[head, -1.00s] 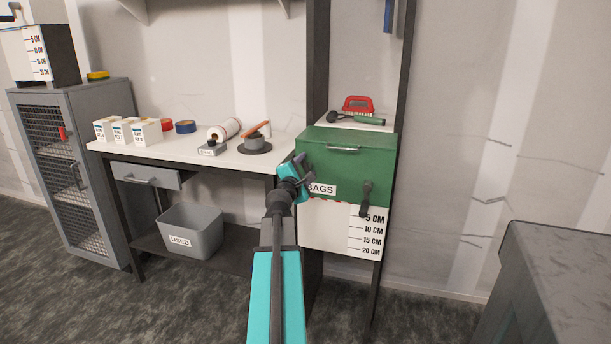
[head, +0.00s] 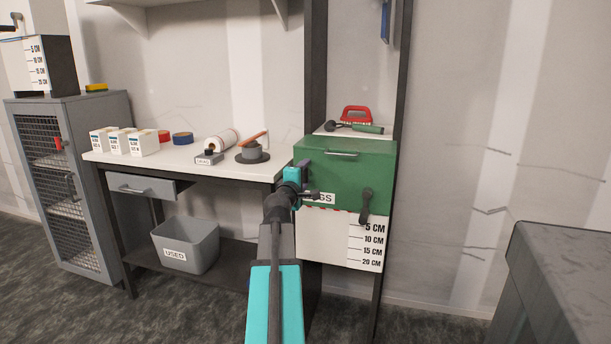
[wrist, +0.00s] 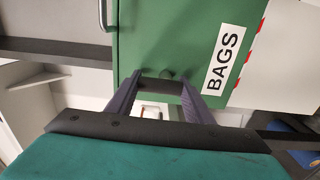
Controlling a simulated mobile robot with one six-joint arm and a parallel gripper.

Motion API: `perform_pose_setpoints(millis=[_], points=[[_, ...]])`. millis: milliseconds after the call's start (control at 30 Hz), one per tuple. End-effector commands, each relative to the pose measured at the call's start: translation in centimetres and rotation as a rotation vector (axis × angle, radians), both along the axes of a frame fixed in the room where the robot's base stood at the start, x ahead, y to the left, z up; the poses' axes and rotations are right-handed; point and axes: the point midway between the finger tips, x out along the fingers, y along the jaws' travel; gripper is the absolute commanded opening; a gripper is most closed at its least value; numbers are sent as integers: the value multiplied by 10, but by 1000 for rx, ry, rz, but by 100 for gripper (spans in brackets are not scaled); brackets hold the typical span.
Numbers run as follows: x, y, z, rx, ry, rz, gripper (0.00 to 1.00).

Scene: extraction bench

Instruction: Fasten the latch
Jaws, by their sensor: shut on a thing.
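The green box (head: 345,180) labelled BAGS stands on the tall rack, its lid down. A dark latch lever (head: 367,205) hangs downward at the right of its front. My gripper (head: 309,194) is at the box's left front edge and covers part of the label. In the wrist view, my gripper (wrist: 160,92) has its two dark fingers closed around a small dark latch piece (wrist: 161,85) at the box's edge. A small round knob (wrist: 167,73) shows just beyond the fingertips. The fingers hide much of the piece, so its exact position is unclear.
A red-handled brush (head: 356,115) and a green-handled tool (head: 358,128) lie behind the box. The white bench (head: 120,160) is to the left. A grey block (head: 560,280) stands at front right.

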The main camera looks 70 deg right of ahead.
Motion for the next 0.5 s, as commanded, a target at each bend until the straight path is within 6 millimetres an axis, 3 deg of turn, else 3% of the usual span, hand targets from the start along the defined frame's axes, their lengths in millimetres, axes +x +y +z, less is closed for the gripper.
perform_pose_setpoints(millis=[200, 233, 300, 500], points=[[-2, 1, -3, 6, -6, -6, 25], [-2, 1, -3, 6, -6, -6, 52], [-2, 1, -3, 5, -5, -5, 64], [-1, 0, -2, 3, -3, -2, 66]])
